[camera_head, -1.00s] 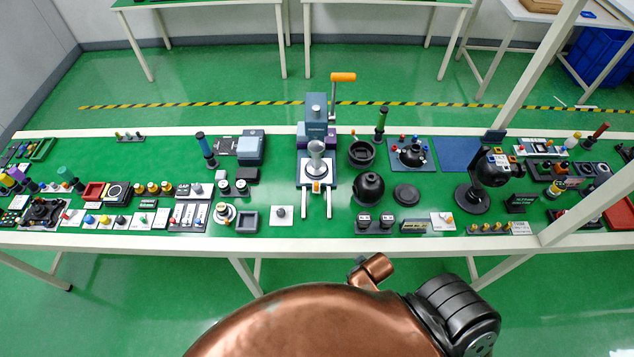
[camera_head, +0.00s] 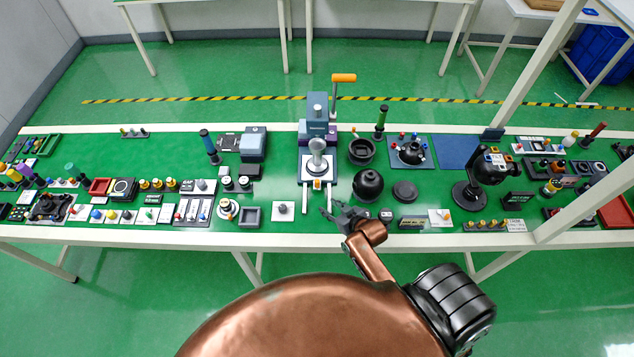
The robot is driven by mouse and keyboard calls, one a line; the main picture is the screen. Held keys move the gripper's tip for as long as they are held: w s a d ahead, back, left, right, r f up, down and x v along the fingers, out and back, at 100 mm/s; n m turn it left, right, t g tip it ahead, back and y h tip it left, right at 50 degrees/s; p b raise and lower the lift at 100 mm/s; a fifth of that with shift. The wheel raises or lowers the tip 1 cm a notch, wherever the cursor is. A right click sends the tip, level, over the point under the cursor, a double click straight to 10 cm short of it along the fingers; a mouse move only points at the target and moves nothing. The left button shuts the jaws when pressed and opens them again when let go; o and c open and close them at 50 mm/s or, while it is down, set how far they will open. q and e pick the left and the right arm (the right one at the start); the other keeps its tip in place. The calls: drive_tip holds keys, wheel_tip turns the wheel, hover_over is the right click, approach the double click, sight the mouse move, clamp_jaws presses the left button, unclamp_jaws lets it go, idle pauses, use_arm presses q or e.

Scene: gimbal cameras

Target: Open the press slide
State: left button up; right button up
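The press (camera_head: 317,110) stands at the middle back of the green table, with a blue-grey body and an orange-handled lever (camera_head: 343,78). Its slide (camera_head: 306,176) is a pale plate at the press's front, with a grey funnel-like piece (camera_head: 317,160) on it and a small orange knob (camera_head: 317,185) at its front edge. Two white rails run forward from it. My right gripper (camera_head: 325,208) is over the front of the table, by the right rail's front end and apart from the knob. Its dark fingers look spread and empty. My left gripper is not in view.
A black sphere (camera_head: 368,183) stands close right of the rails, behind my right gripper. A white square plate with a knob (camera_head: 284,211) lies left of the rails. Many small items crowd both sides of the table. Bare green surface lies between the rails.

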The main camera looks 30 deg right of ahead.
sight(317, 182)
drive_tip(key=w, duration=0.1)
drive_tip(key=w+d+r+t, duration=0.1)
drive_tip(key=w, duration=0.1)
drive_tip(key=w+d+r+t, duration=0.1)
drive_tip(key=w, duration=0.1)
drive_tip(key=shift+w+m, duration=0.25)
drive_tip(key=shift+m, duration=0.05)
drive_tip(key=shift+w+d+t, duration=0.15)
drive_tip(key=shift+w+t, duration=0.15)
drive_tip(key=shift+w, duration=0.05)
drive_tip(key=x, duration=0.7)
drive_tip(key=shift+f, duration=0.15)
drive_tip(key=shift+c, duration=0.5)
clamp_jaws()
